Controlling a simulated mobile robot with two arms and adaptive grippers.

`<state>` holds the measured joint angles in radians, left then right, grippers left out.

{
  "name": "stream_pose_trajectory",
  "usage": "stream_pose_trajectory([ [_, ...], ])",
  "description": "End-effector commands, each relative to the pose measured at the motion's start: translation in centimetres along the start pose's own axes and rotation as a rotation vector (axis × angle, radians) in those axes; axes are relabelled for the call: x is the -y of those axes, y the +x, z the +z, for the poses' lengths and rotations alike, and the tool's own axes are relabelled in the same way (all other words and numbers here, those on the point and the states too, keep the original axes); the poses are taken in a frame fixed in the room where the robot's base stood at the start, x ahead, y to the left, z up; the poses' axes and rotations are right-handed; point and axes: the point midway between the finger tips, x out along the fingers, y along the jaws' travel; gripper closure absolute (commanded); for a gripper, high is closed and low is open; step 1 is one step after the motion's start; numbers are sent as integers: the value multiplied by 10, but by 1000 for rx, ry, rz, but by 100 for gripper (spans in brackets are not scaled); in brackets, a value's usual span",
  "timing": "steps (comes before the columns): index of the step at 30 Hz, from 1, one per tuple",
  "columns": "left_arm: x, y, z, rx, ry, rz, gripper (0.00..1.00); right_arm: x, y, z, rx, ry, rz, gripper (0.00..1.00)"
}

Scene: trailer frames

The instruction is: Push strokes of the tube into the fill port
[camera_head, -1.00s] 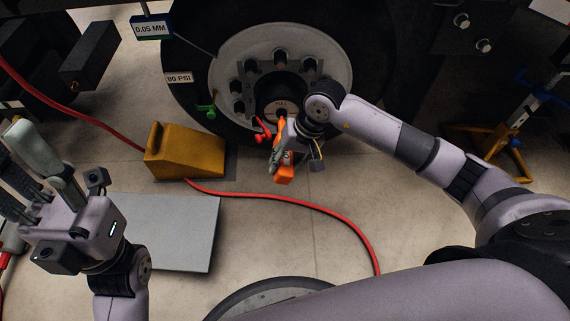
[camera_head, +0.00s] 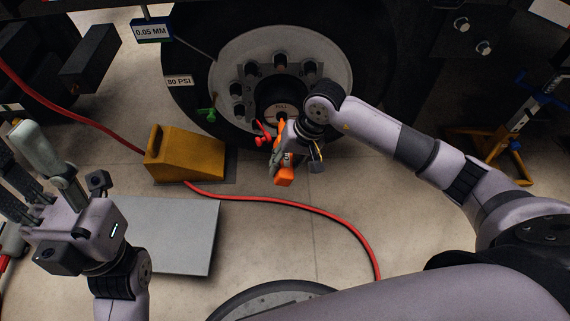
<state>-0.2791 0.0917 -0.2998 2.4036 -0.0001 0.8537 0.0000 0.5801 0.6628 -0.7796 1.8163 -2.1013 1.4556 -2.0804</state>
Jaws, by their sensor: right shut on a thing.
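My right gripper (camera_head: 279,158) is in front of the wheel hub, just below its dark centre. It is shut on the orange tube (camera_head: 285,177), whose orange end sticks out below the fingers. More orange shows above them, near the hub. The fill port appears to be at the hub's centre cap (camera_head: 280,110); whether the tube tip is inside it or only close to it is too small to tell.
A yellow wheel chock (camera_head: 186,153) stands on the floor left of the wheel. A red hose (camera_head: 335,215) runs across the floor beside a grey plate (camera_head: 180,235). A small red part (camera_head: 263,134) and a green one (camera_head: 207,114) are near the hub. A yellow-and-blue stand (camera_head: 490,150) is at the right.

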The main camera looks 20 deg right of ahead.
Motion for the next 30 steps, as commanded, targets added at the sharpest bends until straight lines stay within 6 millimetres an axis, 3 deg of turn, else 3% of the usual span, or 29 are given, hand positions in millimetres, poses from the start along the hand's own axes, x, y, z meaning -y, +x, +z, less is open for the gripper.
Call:
stream_pose_trajectory([
  [30, -1, 6, -2, -34, 2, 13, 60, 1, 0, -9, -2, 0, -2, 100],
])
